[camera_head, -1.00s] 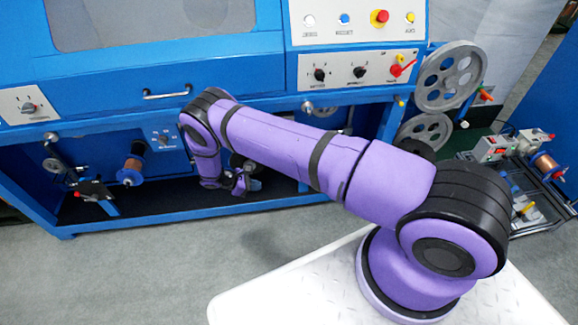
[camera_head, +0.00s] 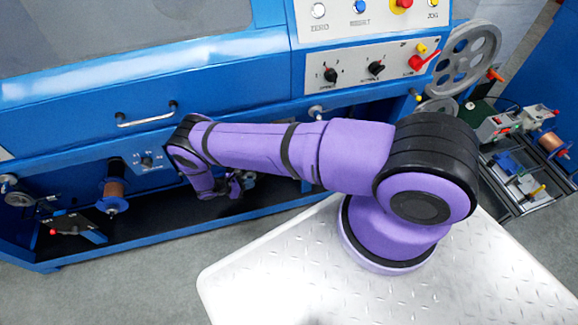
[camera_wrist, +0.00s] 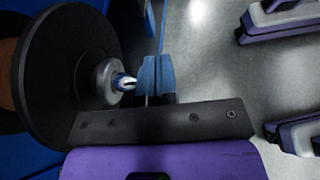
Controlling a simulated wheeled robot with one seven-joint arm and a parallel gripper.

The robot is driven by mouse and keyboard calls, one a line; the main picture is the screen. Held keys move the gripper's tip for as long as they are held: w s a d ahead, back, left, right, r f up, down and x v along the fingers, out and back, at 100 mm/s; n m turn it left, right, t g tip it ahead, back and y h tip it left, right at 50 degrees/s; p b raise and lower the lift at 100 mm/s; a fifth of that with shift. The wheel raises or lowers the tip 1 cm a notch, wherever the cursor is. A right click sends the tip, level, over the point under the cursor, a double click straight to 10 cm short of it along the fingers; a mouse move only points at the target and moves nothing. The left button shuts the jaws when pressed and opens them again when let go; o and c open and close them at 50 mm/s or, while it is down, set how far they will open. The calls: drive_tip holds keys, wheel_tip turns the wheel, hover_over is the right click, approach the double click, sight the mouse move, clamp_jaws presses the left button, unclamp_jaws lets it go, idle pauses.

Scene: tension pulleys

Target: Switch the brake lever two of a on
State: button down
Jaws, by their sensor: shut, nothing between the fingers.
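A dark lever assembly with a red tip (camera_head: 54,232) is low at the left of the blue machine in the head view. I cannot tell which brake lever is number two of a. My gripper (camera_head: 236,186) is low in front of the machine's lower opening, right of the copper spool, and partly hidden by my arm. In the wrist view my gripper's two blue fingers (camera_wrist: 155,78) are together and empty. They point beside the grey hub (camera_wrist: 108,82) of a spool with a large black flange (camera_wrist: 55,65). No lever is clear in the wrist view.
The copper spool (camera_head: 113,193) hangs under the machine's drawer (camera_head: 148,115). A control panel (camera_head: 350,72) with black knobs and a red handle is above. Grey wheels (camera_head: 468,58) and a small bench with devices (camera_head: 525,160) stand at the right. Grey floor (camera_head: 130,285) is clear at lower left.

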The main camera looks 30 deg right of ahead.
drive_tip(key=shift+w, duration=0.2)
drive_tip(key=shift+d, duration=0.1)
drive_tip(key=d+r+x, duration=0.1)
drive_tip(key=r+x, duration=0.1)
drive_tip(key=x, duration=2)
drive_tip(key=shift+d, duration=0.45)
drive_tip(key=shift+r, duration=0.1)
